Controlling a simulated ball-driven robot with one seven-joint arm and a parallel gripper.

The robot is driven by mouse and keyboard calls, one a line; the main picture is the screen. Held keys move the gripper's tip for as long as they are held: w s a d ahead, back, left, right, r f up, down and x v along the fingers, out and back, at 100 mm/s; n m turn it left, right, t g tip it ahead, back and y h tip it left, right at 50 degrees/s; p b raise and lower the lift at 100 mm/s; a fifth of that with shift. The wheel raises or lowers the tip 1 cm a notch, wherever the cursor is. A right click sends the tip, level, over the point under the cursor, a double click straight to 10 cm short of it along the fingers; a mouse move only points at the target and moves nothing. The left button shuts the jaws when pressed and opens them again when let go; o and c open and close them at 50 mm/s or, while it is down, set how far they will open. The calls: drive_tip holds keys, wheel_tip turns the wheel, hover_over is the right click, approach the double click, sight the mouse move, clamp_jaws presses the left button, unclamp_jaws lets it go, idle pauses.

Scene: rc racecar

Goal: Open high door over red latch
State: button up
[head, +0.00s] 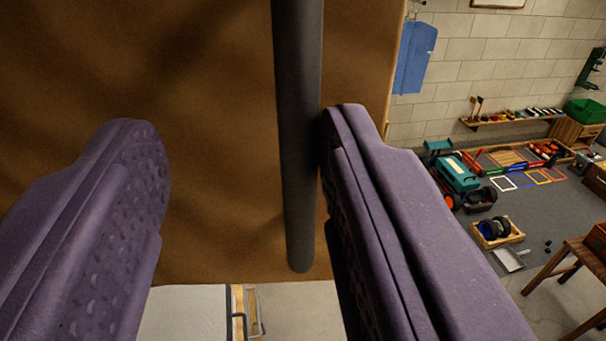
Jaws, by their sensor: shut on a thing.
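A brown panel (220,230), which looks like the high door, fills the upper left and middle of the head view. A dark grey vertical bar (298,140) runs down in front of it and ends near the panel's lower edge. My gripper (245,165) has two purple fingers, one on each side of the bar. The right finger lies against the bar; a gap shows between the bar and the left finger. Whether the bar is fixed to the panel cannot be told. No red latch is seen.
Beyond the panel's right edge are a block wall with a blue sheet (414,57), a low shelf (513,117) and a green crate (585,111). A teal machine (456,174), a wooden crate (498,233) and a brown table (574,252) stand lower right. Grey floor lies between.

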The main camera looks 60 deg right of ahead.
drive_tip(key=shift+f, duration=0.15)
drive_tip(key=shift+d, duration=0.1)
idle(0.3)
drive_tip(key=v, duration=0.8)
